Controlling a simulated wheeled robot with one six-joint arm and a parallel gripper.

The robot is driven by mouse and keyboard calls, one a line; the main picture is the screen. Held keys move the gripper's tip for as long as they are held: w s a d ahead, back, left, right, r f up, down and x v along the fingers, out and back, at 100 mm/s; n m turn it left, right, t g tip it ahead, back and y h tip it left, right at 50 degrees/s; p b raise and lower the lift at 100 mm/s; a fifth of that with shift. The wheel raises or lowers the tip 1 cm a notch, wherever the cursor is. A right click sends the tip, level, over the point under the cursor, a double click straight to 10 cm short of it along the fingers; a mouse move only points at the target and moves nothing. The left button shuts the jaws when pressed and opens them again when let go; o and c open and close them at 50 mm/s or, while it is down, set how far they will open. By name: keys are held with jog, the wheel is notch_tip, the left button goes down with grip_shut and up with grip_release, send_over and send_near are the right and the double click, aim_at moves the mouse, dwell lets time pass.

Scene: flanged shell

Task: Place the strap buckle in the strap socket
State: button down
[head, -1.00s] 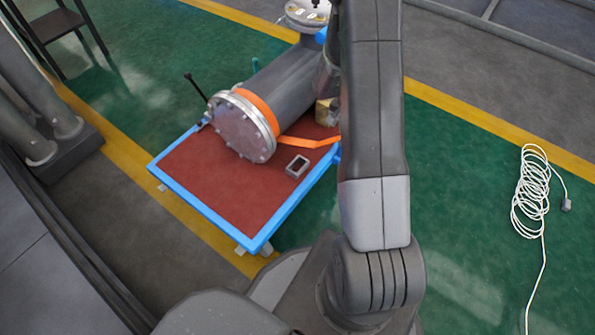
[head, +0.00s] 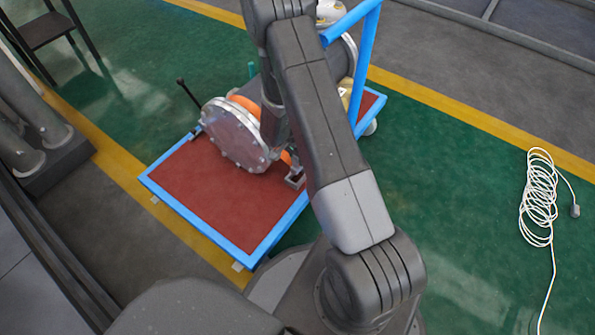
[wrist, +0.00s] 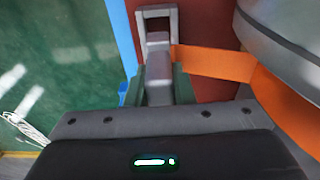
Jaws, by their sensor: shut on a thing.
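The strap buckle (wrist: 158,75), a grey block on the orange strap (wrist: 215,63), is held in my gripper (wrist: 158,88) in the wrist view. The strap socket (wrist: 171,22) is a grey square frame at the top of that view. The buckle's far end overlaps the socket's near side in the picture; I cannot tell its height or whether it touches. In the head view my gripper (head: 289,160) is beside the flanged shell, over the socket (head: 294,182), which is partly hidden. The buckle is hidden there by my arm.
The flanged shell (head: 235,135) lies on a red-topped cart with a blue rim (head: 200,232), close to my gripper. A blue handle (head: 367,65) rises at the cart's far right. The cart's front-left deck is clear. A white cable coil (head: 540,200) lies on the floor.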

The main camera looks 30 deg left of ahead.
aim_at(298, 166)
notch_tip(298, 166, down, 6)
jog(key=shift+r+b, duration=0.1)
jog(key=shift+b, duration=0.75)
jog(key=shift+f+b, duration=0.2)
jog(key=shift+b, duration=0.1)
jog(key=c, duration=1.3)
grip_release()
jog(key=shift+o, duration=0.2)
jog(key=shift+r, duration=0.25)
jog(key=shift+r+p, duration=0.35)
jog(key=shift+p, duration=0.15)
jog(key=r+p, duration=0.1)
jog(key=r, duration=0.2)
jog(key=s+r+p, duration=0.1)
jog(key=r, duration=0.3)
jog(key=r+p, duration=0.1)
jog(key=r, duration=0.3)
jog(key=shift+s+r, duration=0.1)
jog(key=shift+s, duration=0.1)
